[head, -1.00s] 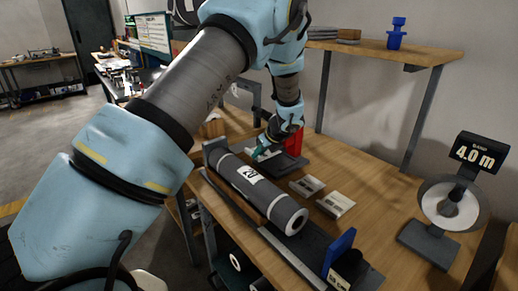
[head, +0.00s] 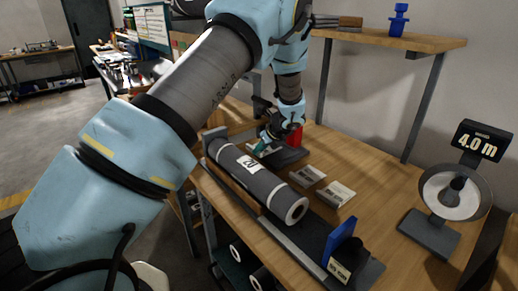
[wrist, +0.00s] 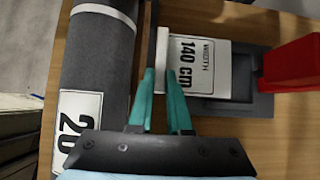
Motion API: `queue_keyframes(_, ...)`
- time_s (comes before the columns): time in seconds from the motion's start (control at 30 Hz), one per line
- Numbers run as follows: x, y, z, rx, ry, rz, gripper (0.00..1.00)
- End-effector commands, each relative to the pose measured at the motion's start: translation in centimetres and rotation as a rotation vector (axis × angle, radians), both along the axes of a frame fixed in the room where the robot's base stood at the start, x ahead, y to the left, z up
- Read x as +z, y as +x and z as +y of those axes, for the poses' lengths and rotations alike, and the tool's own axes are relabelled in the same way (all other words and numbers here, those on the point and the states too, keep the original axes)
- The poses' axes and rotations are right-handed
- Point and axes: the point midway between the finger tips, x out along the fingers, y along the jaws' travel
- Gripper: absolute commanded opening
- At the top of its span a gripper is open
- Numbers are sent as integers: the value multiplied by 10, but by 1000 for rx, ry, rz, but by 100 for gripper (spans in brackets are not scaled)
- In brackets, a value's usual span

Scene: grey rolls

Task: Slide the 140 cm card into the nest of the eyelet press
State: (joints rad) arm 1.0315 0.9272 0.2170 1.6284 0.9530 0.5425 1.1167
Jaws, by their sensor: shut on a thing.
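The white card marked "WIDTH 140 cm" (wrist: 190,62) lies flat over the dark grey base of the eyelet press (wrist: 235,108) in the wrist view. The press has a red part (wrist: 294,66) at the right, and its dark base reaches past the card's right edge. My gripper (wrist: 161,78) has its teal fingers closed on the card's left end, next to the roll. In the head view my gripper (head: 263,146) is at the press, beyond the roll. The red part (head: 295,136) shows behind it. The card is mostly hidden there, so its seating depth cannot be told.
A grey roll labelled "20" (head: 275,189) lies close left of the press in a dark trough with a blue end piece (head: 340,238). Two more cards (head: 307,173) (head: 335,194) lie on the bench. A "4.0 m" display (head: 481,141) stands at right.

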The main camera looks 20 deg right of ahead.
Motion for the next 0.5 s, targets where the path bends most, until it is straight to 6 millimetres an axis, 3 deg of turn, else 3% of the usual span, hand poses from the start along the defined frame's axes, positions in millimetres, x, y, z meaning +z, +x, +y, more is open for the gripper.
queue_keyframes(0.5, -38, 4, -14, 1, 0, 1, 0)
